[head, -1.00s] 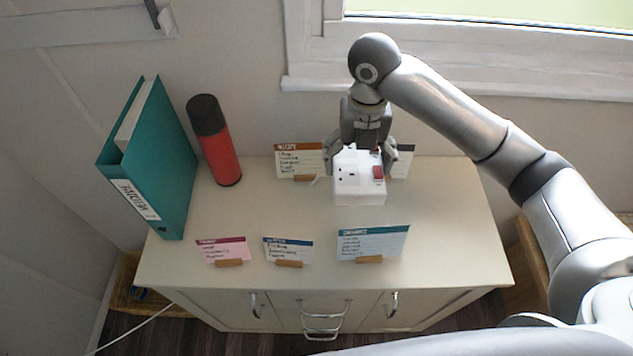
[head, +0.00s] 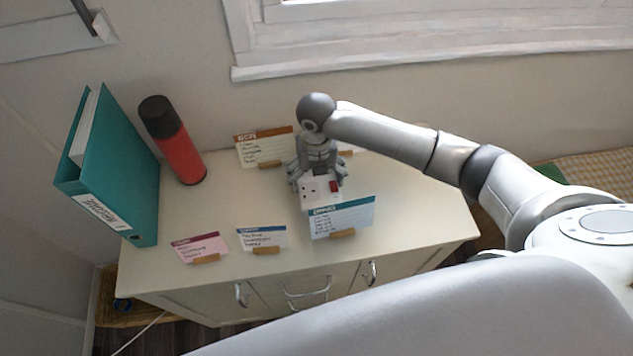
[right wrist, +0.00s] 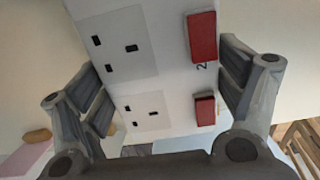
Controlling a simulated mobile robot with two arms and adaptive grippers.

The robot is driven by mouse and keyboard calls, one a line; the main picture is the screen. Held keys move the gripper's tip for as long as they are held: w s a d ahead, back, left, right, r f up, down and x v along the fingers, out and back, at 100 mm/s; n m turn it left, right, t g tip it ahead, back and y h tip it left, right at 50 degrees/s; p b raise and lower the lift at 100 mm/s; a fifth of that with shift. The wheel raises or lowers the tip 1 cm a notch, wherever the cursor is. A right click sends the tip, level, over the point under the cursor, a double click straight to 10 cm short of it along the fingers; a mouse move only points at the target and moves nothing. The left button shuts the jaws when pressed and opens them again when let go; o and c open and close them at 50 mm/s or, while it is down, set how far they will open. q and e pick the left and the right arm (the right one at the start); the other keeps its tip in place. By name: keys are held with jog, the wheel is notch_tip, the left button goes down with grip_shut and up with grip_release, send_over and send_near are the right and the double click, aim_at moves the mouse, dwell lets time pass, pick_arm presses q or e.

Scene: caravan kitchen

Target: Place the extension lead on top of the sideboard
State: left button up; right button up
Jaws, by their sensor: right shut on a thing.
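The extension lead is a white block with sockets and red switches (head: 313,192). It is over the right half of the cream sideboard's top (head: 215,205), just behind a teal-edged card. My right gripper (head: 318,177) is shut on it from above, one finger on each side. In the right wrist view the lead (right wrist: 150,75) fills the space between the fingers (right wrist: 160,95), with two sockets and two red switches facing the camera. The card hides its lower front, so I cannot tell whether it touches the top. My left gripper is not in view.
A teal binder (head: 125,165) and a red bottle with a black cap (head: 172,140) stand at the left. Cards in wooden holders line the front, including the teal-edged card (head: 342,218); a recipe card (head: 264,147) stands behind. The sideboard's right end is clear.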

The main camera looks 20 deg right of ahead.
aim_at(316, 185)
notch_tip(316, 185, down, 2)
jog(key=shift+f, duration=0.45)
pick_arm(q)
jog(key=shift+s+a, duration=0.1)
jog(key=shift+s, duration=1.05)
pick_arm(e)
jog(key=shift+f, duration=0.1)
jog(key=o, duration=1.2)
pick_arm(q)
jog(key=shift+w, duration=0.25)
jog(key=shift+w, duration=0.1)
